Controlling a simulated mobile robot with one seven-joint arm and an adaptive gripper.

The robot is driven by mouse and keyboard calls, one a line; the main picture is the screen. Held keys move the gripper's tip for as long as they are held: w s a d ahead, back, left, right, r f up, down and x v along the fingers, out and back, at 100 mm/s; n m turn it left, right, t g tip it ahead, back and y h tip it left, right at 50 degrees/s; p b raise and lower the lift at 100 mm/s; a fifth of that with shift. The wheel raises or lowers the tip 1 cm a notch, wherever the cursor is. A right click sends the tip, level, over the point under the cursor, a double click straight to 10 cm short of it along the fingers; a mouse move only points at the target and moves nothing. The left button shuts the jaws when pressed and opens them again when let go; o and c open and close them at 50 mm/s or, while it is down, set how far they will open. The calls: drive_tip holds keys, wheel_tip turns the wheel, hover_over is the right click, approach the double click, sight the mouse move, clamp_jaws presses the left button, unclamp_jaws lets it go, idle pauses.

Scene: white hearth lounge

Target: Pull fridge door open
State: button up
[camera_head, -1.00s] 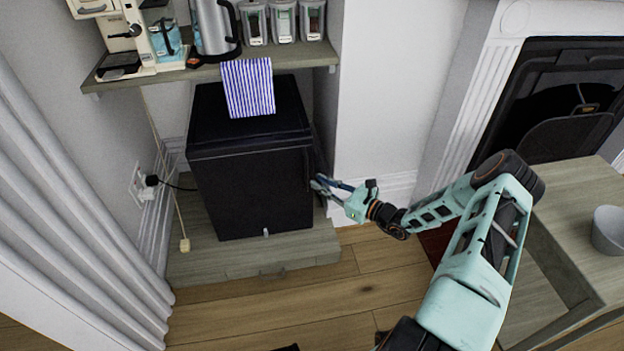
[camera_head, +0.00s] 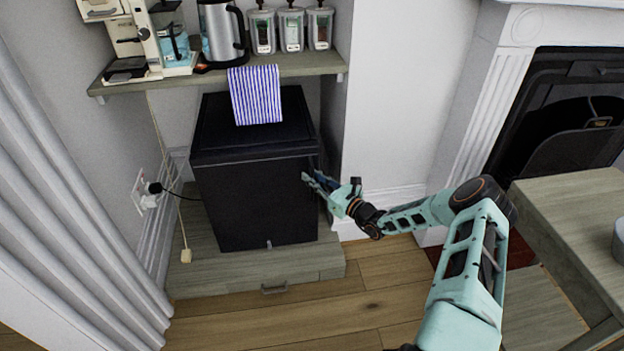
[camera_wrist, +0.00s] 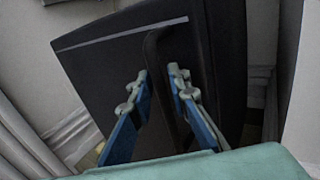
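The black fridge (camera_head: 250,195) stands on a low wooden plinth under a shelf, and its door looks closed. My gripper (camera_head: 312,181) is at the right edge of the fridge front, reaching in from the right. In the wrist view my gripper (camera_wrist: 160,82) has its two blue fingers apart, pointing at the dark fridge door (camera_wrist: 112,65). A dark vertical strip, which looks like the door's edge or handle (camera_wrist: 152,48), runs between and beyond the fingertips. I cannot tell whether either finger touches it.
The plinth (camera_head: 200,284) has a drawer pull at its front. A shelf (camera_head: 300,66) with a striped cloth (camera_head: 255,95), kettle and jars hangs above the fridge. A wooden table (camera_head: 575,215) and fireplace are at the right. A curtain (camera_head: 60,190) hangs left. Floor in front is clear.

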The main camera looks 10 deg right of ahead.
drive_tip(key=shift+w, duration=0.1)
clamp_jaws()
drive_tip(key=shift+a, duration=0.1)
idle(0.4)
